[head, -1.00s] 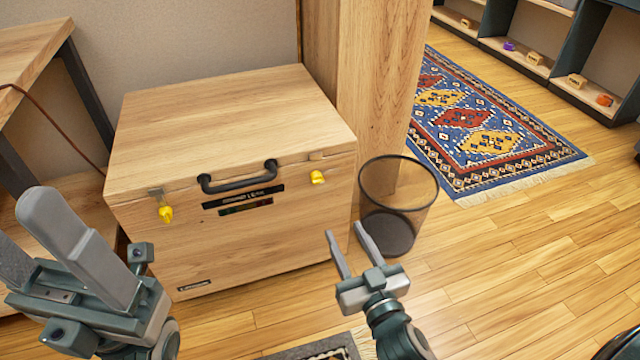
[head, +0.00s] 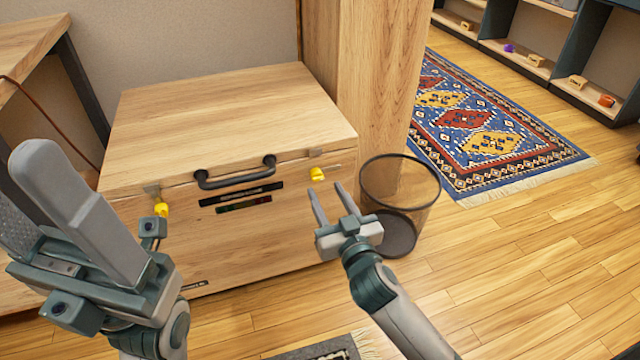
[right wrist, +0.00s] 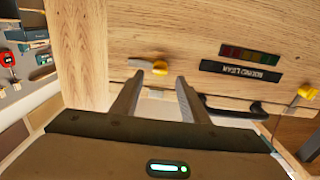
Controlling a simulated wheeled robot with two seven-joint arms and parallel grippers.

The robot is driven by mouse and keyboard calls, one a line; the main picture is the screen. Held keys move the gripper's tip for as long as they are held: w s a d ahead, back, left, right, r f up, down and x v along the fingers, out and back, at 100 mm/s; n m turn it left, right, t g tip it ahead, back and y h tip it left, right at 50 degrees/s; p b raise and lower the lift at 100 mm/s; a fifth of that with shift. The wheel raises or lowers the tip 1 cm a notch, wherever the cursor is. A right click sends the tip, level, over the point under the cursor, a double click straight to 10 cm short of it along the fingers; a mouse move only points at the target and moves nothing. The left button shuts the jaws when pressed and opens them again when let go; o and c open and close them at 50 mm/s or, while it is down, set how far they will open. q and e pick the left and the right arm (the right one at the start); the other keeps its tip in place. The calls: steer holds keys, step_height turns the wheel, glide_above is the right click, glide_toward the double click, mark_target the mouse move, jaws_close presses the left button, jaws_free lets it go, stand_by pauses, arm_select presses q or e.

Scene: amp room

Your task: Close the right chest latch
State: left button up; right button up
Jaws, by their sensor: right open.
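The wooden chest (head: 290,240) stands with its lid down and a dark handle (head: 237,175) on its front. The right latch is a yellow tab (head: 317,174) just below the lid seam; it also shows in the right wrist view (right wrist: 160,67). The left yellow latch (head: 161,209) is partly covered by my left gripper. My right gripper (head: 326,188) is open and empty, its fingertips in front of the chest near the right latch. In the right wrist view the latch appears just beyond the fingers (right wrist: 157,85); contact is not clear. My left gripper (head: 16,165) is open and empty at the left.
A mesh waste bin (head: 400,205) stands beside the chest, just right of my right gripper. A wooden post (head: 375,80) rises behind the chest. A table (head: 30,50) is at the left. A patterned rug (head: 485,120) and clear floor lie to the right.

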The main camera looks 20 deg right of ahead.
mark_target(319, 179)
steer(key=shift+w+a+b, duration=0.1)
steer(key=shift+w+b, duration=0.6)
steer(key=shift+w, duration=1.95)
steer(key=c, duration=1)
